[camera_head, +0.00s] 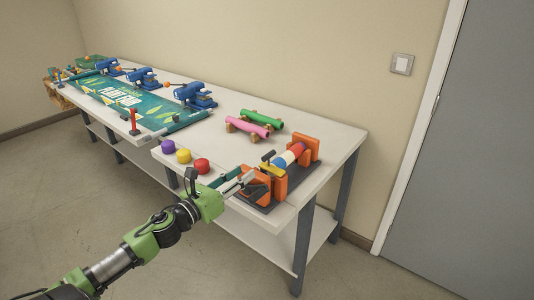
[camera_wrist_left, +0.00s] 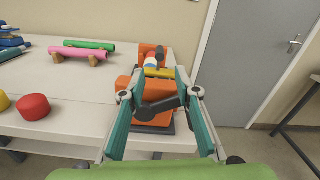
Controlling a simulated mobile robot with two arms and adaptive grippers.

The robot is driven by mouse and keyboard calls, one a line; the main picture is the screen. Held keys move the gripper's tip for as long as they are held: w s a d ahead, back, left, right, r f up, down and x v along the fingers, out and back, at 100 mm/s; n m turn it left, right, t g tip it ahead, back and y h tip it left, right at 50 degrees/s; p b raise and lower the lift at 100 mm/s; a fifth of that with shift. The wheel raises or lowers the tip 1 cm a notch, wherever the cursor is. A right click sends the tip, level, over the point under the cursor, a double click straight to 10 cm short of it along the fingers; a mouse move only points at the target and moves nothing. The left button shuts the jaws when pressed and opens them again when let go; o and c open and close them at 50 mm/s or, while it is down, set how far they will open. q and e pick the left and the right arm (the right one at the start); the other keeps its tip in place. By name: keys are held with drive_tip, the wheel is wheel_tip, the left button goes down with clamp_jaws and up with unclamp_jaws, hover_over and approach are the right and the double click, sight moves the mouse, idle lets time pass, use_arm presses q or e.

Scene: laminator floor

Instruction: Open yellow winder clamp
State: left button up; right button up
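The winder stands at the right front end of the table, with orange end blocks (camera_head: 305,148) on a dark base and a roll banded in red, white and blue (camera_head: 290,156). Its yellow clamp (camera_head: 272,170) is at the near end of the roll. The clamp also shows in the left wrist view (camera_wrist_left: 158,72), beyond the fingers. My left gripper (camera_head: 240,182) is just left of and in front of the winder. In the wrist view its teal-lined fingers (camera_wrist_left: 160,95) are spread apart with nothing held between them. A dark part of the winder shows between the fingers. My right gripper is not in view.
Purple, yellow and red caps (camera_head: 202,166) stand left of my gripper. Pink and green rolls (camera_head: 262,118) lie on small wooden supports behind. Blue machines (camera_head: 195,95) and a green banner (camera_head: 125,98) fill the far table. A grey door (camera_head: 460,150) is at the right.

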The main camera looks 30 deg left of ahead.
sight(269, 155)
use_arm(q)
drive_tip(key=w, duration=0.4)
drive_tip(key=w+p, duration=0.1)
drive_tip(key=w, duration=0.3)
drive_tip(key=w+d+p, duration=0.1)
drive_tip(key=w, duration=0.3)
drive_tip(key=shift+w+p, duration=0.35)
drive_tip(key=shift+w, duration=0.45)
clamp_jaws()
